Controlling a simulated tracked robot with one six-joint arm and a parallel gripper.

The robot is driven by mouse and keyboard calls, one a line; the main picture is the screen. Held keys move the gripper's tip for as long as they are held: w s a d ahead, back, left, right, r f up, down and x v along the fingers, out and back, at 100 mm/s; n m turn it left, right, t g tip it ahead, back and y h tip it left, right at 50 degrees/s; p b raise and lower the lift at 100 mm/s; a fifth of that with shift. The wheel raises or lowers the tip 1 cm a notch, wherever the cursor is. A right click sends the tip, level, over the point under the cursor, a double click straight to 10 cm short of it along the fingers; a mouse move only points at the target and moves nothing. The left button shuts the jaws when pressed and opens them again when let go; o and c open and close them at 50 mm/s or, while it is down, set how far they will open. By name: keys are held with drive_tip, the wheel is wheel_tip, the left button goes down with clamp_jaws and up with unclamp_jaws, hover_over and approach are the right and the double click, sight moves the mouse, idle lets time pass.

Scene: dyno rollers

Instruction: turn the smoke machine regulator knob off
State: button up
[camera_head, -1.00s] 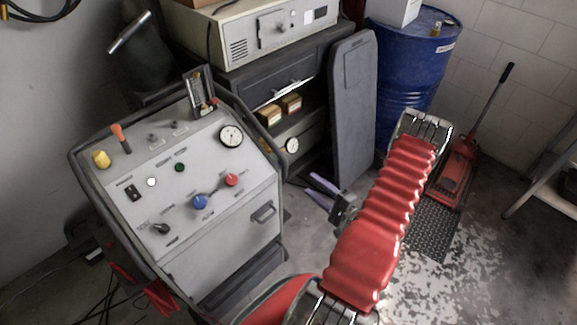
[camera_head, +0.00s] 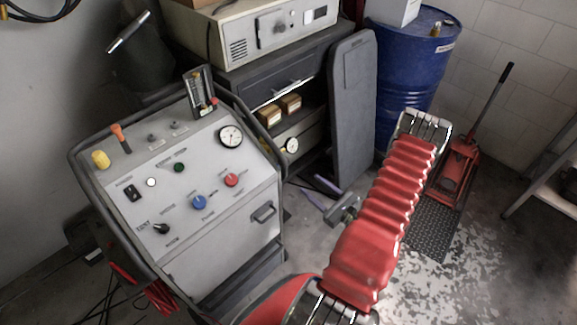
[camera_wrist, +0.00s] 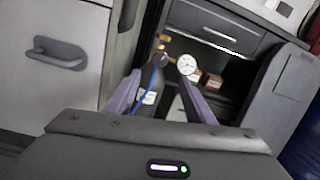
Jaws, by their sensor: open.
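The smoke machine's sloped grey panel (camera_head: 215,175) is at the left in the head view. It carries a blue knob (camera_head: 199,202), a red knob (camera_head: 232,180) and a black knob (camera_head: 161,229). The panel labels are too small to read, so I cannot tell which is the regulator knob. My gripper (camera_head: 313,187) is right of the machine, clear of the panel, at the end of my red-sleeved arm. In the wrist view its two purple fingers (camera_wrist: 160,78) stand apart with nothing gripped. No panel knob shows in the wrist view.
The machine's front handle (camera_head: 264,213) faces my arm. A dark cabinet (camera_head: 285,70), a tall grey panel (camera_head: 353,110) and a blue drum (camera_head: 410,65) stand behind. A red floor jack (camera_head: 457,170) is at the right. Open floor lies between the machine and my arm.

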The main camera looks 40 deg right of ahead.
drive_tip(key=shift+w, duration=0.1)
drive_tip(key=w, duration=1.3)
drive_tip(key=shift+w, duration=0.3)
drive_tip(key=shift+c, duration=0.4)
drive_tip(key=c, duration=1)
drive_tip(key=shift+n, duration=2.5)
